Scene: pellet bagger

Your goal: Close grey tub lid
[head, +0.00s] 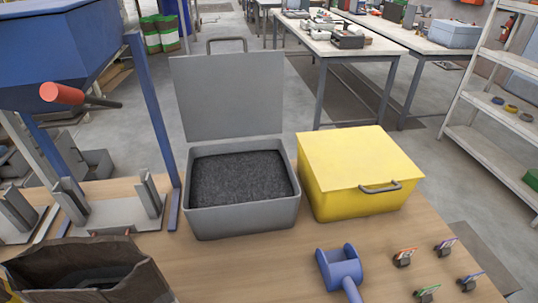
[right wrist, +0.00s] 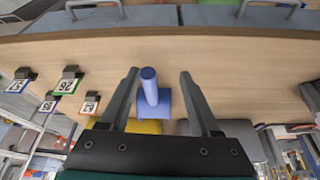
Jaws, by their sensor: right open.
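The grey tub (head: 243,219) stands on the bench in the head view, filled with dark pellets (head: 240,177). Its grey lid (head: 228,97) is open and stands upright at the back edge, with a handle (head: 227,44) at the top. My right gripper (right wrist: 160,74) shows only in the right wrist view. It is open and empty, with a blue scoop (right wrist: 149,88) seen between its fingers, apparently beyond them on the bench. My left gripper is in neither view.
A yellow tub (head: 360,196) with its lid shut stands right of the grey tub. The blue scoop (head: 340,268) and several numbered tags (head: 403,257) lie in front. A brown bag (head: 85,270) is at front left, below a blue hopper (head: 60,50) with a red-gripped lever (head: 62,93).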

